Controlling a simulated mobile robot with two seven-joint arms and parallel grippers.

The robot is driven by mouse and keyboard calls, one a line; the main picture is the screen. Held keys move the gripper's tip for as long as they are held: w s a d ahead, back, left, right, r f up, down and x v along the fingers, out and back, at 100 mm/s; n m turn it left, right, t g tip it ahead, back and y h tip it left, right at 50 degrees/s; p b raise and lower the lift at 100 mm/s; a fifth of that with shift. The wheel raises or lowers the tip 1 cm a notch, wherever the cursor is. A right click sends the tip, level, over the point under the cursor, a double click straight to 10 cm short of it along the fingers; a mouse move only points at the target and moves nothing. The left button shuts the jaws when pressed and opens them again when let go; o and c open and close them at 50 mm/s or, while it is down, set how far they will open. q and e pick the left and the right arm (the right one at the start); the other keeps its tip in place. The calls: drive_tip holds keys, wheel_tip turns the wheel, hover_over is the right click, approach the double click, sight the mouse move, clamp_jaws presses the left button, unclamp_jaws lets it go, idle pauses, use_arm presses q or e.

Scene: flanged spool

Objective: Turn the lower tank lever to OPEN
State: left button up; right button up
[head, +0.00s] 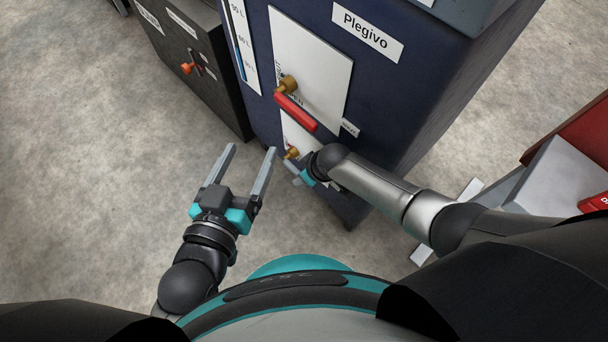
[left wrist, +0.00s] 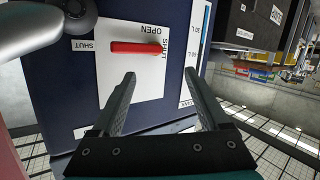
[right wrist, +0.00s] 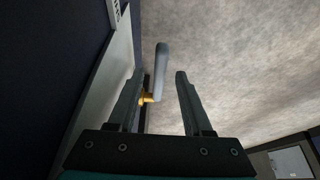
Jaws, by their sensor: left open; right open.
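The lower tank lever shows in the right wrist view as a grey-blue handle (right wrist: 161,70) on a brass stem (right wrist: 148,97). In the head view only its brass fitting (head: 292,153) shows clearly, low on the dark blue tank (head: 385,95); my right gripper partly hides the area. My right gripper (right wrist: 160,75) is open, its fingers on either side of the lever in that view; contact cannot be told. My left gripper (head: 251,149) is open and empty, in front of the tank and left of the lower fitting.
A red upper lever (head: 296,112) sits on a white plate above; it also shows in the left wrist view (left wrist: 135,47). A dark cabinet (head: 185,65) with an orange knob stands left. A red and grey object (head: 570,165) is at right. Floor at left is clear.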

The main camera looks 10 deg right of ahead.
use_arm(q)
drive_tip(key=shift+s+d+r+n+t+b, duration=0.2)
drive_tip(key=shift+s+r+t, duration=0.1)
drive_tip(key=shift+t, duration=0.2)
drive_tip(key=shift+s+d+r+n+t+b, duration=0.15)
drive_tip(key=shift+d+r+t+b, duration=0.1)
drive_tip(key=shift+t, duration=0.25)
use_arm(e)
drive_tip(key=shift+w+a+f, duration=0.15)
drive_tip(key=shift+f, duration=0.4)
clamp_jaws()
idle(0.5)
